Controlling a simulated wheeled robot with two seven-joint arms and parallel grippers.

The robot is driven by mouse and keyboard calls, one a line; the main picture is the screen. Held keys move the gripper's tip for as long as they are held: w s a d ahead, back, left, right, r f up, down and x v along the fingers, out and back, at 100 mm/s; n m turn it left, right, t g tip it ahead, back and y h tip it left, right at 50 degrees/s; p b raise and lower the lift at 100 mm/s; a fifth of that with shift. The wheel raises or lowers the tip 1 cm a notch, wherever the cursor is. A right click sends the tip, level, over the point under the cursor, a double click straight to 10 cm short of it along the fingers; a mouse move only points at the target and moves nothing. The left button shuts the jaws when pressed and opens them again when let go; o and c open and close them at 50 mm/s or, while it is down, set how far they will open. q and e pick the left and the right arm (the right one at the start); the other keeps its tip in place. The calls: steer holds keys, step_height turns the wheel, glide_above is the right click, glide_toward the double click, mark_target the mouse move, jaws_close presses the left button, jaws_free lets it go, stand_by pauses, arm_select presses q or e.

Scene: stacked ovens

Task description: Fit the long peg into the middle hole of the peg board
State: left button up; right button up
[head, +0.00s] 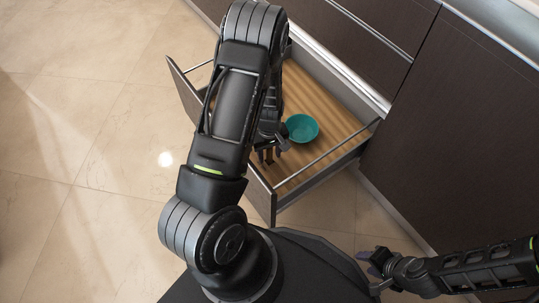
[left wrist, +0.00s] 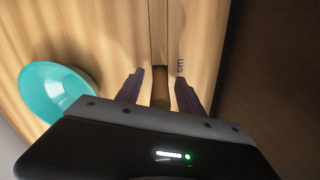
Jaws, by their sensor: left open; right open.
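My left gripper (head: 268,156) reaches down into an open drawer, close to its front panel. In the left wrist view its two dark fingers (left wrist: 158,92) are spread apart over the wooden drawer floor. A narrow brown strip (left wrist: 160,88) shows between the fingers; I cannot tell whether it is the long peg or part of the drawer. No peg board can be made out in either view. My right gripper (head: 372,260) is open at the lower right, outside the drawer and over the floor.
A teal bowl (head: 301,128) sits in the drawer, and shows left of the fingers in the left wrist view (left wrist: 57,90). The open drawer (head: 330,154) has thin side rails. Dark cabinet fronts (head: 445,130) stand at the right. The tiled floor (head: 80,130) at the left is clear.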

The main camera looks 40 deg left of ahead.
arm_select(q)
steer(key=shift+c, duration=0.5)
jaws_close()
